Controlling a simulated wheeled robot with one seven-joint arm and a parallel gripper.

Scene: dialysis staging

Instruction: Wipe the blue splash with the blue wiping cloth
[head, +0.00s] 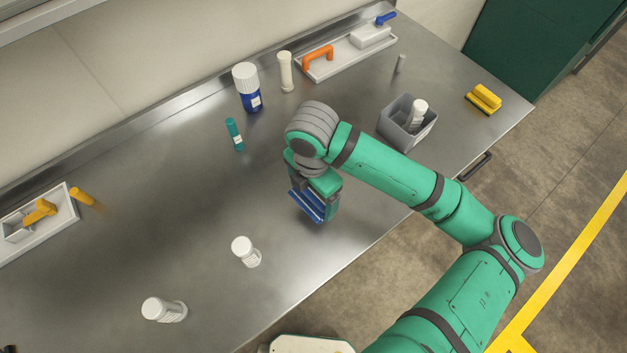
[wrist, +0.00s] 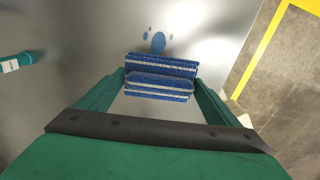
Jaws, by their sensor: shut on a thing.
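The blue wiping cloth (wrist: 160,86), folded with white stripes, is between the fingers of my gripper (wrist: 160,90) in the wrist view. My gripper (head: 315,200) is shut on it. In the head view the cloth (head: 306,206) shows as a blue edge under the gripper, near the table's front edge. The blue splash (wrist: 158,42) shows in the wrist view as a blue spot with small drops, just beyond the cloth on the metal table (wrist: 105,45). In the head view the splash is hidden behind my arm and gripper.
A grey bin (head: 385,128) holding a white bottle stands to the right. A teal tube (head: 234,134) and a blue-white bottle (head: 250,101) stand behind the gripper. White bottles (head: 246,252) (head: 165,310) are at front left. The table between these bottles and the left tray (head: 66,213) is mostly clear.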

